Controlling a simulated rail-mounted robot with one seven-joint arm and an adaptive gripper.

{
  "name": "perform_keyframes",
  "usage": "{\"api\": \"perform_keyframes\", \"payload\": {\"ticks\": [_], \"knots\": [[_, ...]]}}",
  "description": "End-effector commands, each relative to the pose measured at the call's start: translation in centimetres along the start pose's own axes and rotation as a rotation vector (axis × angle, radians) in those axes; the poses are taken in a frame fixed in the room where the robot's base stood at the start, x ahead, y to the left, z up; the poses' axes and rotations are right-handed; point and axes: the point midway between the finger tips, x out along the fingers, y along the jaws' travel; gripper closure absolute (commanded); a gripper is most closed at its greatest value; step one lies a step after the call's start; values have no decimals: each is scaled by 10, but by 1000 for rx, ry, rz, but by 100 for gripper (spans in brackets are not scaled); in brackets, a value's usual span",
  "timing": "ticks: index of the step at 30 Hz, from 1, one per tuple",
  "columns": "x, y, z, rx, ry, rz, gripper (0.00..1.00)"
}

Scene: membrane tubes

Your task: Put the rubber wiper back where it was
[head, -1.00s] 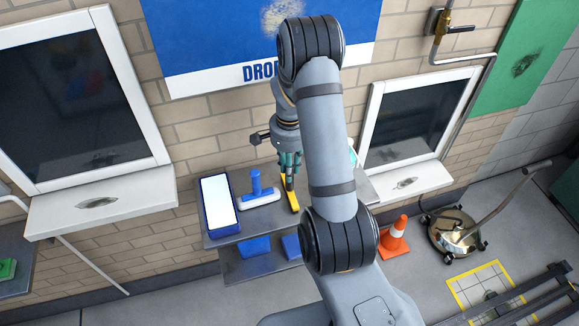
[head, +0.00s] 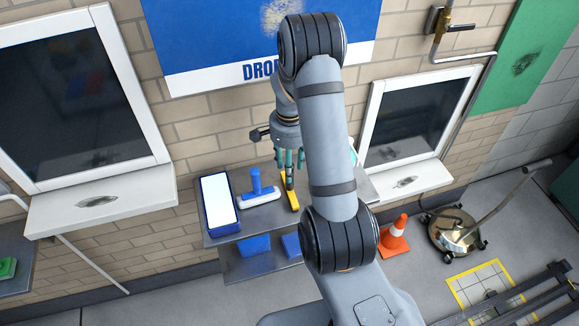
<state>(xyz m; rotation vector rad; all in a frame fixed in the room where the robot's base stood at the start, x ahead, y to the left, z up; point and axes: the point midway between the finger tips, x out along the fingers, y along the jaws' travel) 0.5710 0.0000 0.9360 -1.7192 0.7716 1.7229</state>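A yellow-and-black tool, which looks like the rubber wiper (head: 292,198), rests on the grey shelf (head: 222,236) below the blue sign. Its upright handle stands up toward my gripper (head: 289,160). My gripper points down above the wiper, its teal fingers spread apart on either side of the handle top. It appears open and not gripping. A blue-handled tool with a white head (head: 259,199) stands just left of the wiper. My own arm covers the part of the shelf to the right of the wiper.
A blue box with a white top (head: 218,202) stands at the shelf's left end. Blue bins (head: 254,246) sit on the lower level. White-framed windows flank the shelf on the wall. An orange cone (head: 395,238) and a brass-coloured wheeled machine (head: 455,230) stand on the floor at right.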

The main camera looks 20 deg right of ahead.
Motion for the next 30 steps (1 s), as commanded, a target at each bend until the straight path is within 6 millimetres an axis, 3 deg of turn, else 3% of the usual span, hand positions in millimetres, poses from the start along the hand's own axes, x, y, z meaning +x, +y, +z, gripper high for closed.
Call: {"api": "perform_keyframes", "payload": {"ticks": [9,13,30], "knots": [[-52,-1,-1,0,5,-4,60],[-64,0,0,0,2,-2,60],[-62,0,0,0,-1,1,60]]}}
